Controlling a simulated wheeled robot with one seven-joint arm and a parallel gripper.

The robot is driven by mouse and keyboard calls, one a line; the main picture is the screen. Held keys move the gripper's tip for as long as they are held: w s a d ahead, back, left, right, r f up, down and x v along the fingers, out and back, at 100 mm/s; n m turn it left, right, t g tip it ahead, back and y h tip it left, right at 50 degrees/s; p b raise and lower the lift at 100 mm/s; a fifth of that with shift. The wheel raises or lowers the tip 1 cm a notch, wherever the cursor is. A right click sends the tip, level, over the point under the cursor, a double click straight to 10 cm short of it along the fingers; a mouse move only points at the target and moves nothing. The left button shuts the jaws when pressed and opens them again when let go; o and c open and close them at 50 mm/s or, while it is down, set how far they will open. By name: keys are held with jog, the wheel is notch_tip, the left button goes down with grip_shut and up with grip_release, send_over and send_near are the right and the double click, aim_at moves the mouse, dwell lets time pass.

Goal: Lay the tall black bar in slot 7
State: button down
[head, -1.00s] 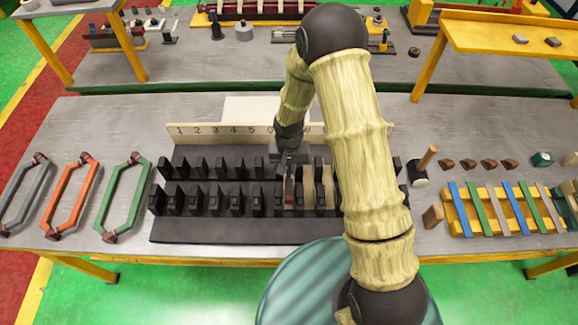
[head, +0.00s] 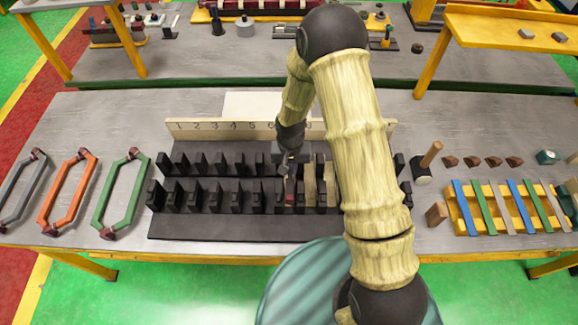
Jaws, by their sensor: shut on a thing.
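The black slotted stator block (head: 220,228) lies on the near table, with two rows of black teeth. A numbered pale board (head: 215,128) stands behind it; my arm hides part of its numbers. My gripper (head: 288,174) is low between the teeth, around slot 7, shut on a narrow bar that I take to be the tall black bar. The bar is mostly hidden by the gripper and teeth, so its depth in the slot cannot be told. A small reddish patch (head: 289,197) shows at the near end of that slot. Pale pieces (head: 309,186) fill slots to the right.
Grey, orange (head: 68,188) and green (head: 121,193) coil frames lie left of the block. A mallet (head: 424,166), brown wedges and a yellow rack (head: 459,208) of coloured strips lie right. My arm covers the block's right part.

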aim_at(290, 174)
jog(key=shift+s+f, duration=0.15)
jog(key=shift+f, duration=0.15)
jog(key=shift+a+f+b, duration=0.1)
jog(key=shift+f+b, duration=0.25)
jog(key=shift+b, duration=0.1)
jog(key=shift+f+b, duration=1.75)
jog(key=shift+f, duration=0.35)
dwell(0.5)
jog(key=c, duration=1.4)
grip_release()
jog(key=shift+r+p, duration=0.55)
jog(key=shift+r, duration=0.25)
jog(key=shift+r+p, duration=2.6)
jog(key=shift+r, duration=1.2)
